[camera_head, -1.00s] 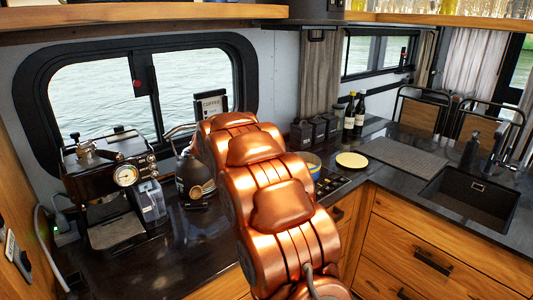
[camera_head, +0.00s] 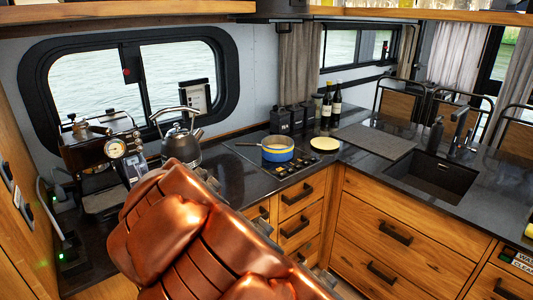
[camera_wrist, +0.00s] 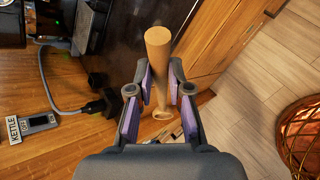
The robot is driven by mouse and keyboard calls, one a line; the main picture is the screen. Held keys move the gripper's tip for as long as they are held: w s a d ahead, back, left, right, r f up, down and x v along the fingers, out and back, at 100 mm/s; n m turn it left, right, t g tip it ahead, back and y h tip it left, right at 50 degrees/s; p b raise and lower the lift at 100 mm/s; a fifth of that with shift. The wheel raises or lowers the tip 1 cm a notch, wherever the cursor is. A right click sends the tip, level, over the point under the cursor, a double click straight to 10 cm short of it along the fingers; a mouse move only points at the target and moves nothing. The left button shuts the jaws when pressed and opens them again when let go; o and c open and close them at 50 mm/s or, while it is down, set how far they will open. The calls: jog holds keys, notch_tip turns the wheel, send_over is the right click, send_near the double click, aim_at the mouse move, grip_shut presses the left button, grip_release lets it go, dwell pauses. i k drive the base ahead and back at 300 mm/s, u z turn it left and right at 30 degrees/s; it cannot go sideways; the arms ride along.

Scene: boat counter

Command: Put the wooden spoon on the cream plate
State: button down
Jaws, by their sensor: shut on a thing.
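The wooden spoon (camera_wrist: 158,48) is between the purple-padded fingers of my gripper (camera_wrist: 160,88) in the wrist view. The gripper is shut on it, with one end sticking out beyond the fingers. The cream plate (camera_head: 324,143) lies flat on the dark counter in the head view, to the right of the hob, with nothing visible on it. My gripper and the spoon do not show in the head view, where my copper arm fills the lower middle. The plate is not in the wrist view.
A blue and yellow pot (camera_head: 278,149) stands on the hob, left of the plate. A kettle (camera_head: 182,142) and coffee machine (camera_head: 100,155) are further left. Two dark bottles (camera_head: 331,106) stand behind the plate. A grey mat (camera_head: 375,141) and sink (camera_head: 432,178) lie right.

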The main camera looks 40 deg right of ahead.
aim_at(321, 148)
jog(key=z, duration=2.8)
jog(key=k, duration=1.2)
jog(key=u, duration=1.65)
jog(key=i, duration=1.95)
jog(key=u, duration=0.2)
jog(key=k, duration=0.1)
jog(key=z, duration=0.2)
